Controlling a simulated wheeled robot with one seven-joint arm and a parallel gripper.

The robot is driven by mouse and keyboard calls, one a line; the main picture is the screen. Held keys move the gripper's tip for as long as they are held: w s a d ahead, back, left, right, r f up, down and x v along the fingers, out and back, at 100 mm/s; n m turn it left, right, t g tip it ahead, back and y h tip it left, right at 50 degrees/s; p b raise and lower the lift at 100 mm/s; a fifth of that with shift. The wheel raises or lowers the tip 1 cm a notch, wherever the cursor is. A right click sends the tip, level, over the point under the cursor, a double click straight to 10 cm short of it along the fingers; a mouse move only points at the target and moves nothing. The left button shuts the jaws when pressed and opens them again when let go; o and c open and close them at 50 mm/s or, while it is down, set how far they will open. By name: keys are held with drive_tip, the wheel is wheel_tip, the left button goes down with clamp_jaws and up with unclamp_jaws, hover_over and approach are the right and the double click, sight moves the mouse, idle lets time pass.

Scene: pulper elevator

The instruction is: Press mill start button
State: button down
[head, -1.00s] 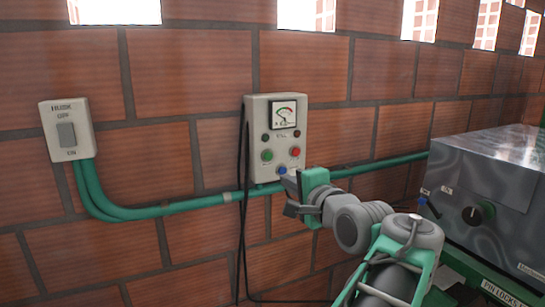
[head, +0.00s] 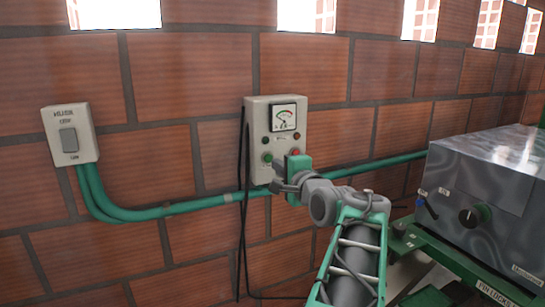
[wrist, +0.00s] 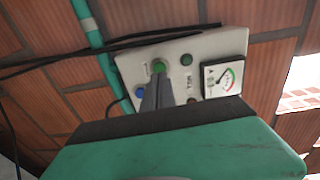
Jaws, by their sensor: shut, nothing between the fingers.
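A pale control box (head: 259,118) is mounted on the brick wall, with a meter (head: 283,117) at its top. Its green button (head: 267,157) shows just left of my gripper (head: 277,172). My gripper is shut and empty, with its fingers at the lower face of the box. In the wrist view the fingertips (wrist: 158,80) point at the green button (wrist: 159,66) and overlap its lower edge. I cannot tell whether they touch it. A blue button (wrist: 140,92) lies beside the fingers. The button labels are too small to read.
A grey switch box (head: 69,134) hangs on the wall at left. A green conduit (head: 160,211) runs along the wall below the control box, and black cables (head: 241,220) hang beside it. A metal machine housing (head: 490,180) with a dark knob stands at right.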

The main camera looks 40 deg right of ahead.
sight(269, 158)
drive_tip(key=p+x, duration=0.1)
drive_tip(key=x, duration=0.2)
drive_tip(key=shift+r, duration=0.15)
drive_tip(key=shift+w+d, duration=0.15)
drive_tip(key=shift+w, duration=0.3)
